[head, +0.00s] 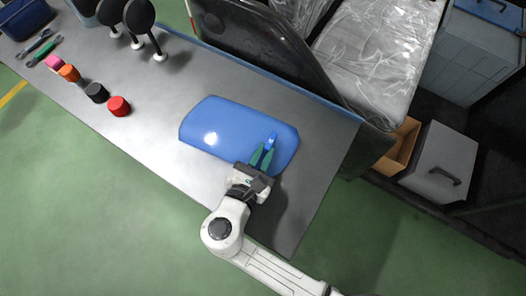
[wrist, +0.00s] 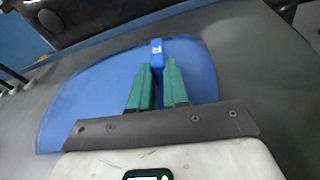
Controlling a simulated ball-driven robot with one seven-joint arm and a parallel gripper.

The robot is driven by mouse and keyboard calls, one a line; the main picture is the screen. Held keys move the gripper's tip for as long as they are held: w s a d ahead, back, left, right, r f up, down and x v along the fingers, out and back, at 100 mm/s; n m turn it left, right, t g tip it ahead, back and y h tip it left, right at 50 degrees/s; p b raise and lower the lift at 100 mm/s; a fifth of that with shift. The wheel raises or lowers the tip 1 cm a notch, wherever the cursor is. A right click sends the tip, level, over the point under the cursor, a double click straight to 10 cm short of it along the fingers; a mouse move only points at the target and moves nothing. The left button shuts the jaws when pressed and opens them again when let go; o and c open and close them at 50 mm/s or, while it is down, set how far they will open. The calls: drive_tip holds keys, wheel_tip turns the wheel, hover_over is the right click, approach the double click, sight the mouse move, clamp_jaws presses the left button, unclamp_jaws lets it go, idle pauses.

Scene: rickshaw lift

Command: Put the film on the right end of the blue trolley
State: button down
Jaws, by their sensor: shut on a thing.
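The blue trolley (head: 205,123) is a flat, glossy blue slab with rounded corners on the grey table; it also fills the middle of the wrist view (wrist: 90,100). The film (head: 272,138) is a small blue block with a white mark, and it shows in the wrist view (wrist: 156,52) too. My gripper (head: 264,152), with green fingers, is shut on the film over the right part of the trolley. The fingers hide the film's near end. I cannot tell whether the film touches the trolley.
The grey table (head: 165,150) is clear around the trolley. Pink, orange, black and red (head: 119,106) cylinders stand at its left, with green-handled tools (head: 44,52) and black round-headed stands (head: 139,16) beyond. A dark curved panel (head: 270,45) rises behind the table's back edge.

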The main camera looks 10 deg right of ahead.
drive_tip(key=c, duration=1)
unclamp_jaws()
drive_tip(key=shift+c, duration=0.2)
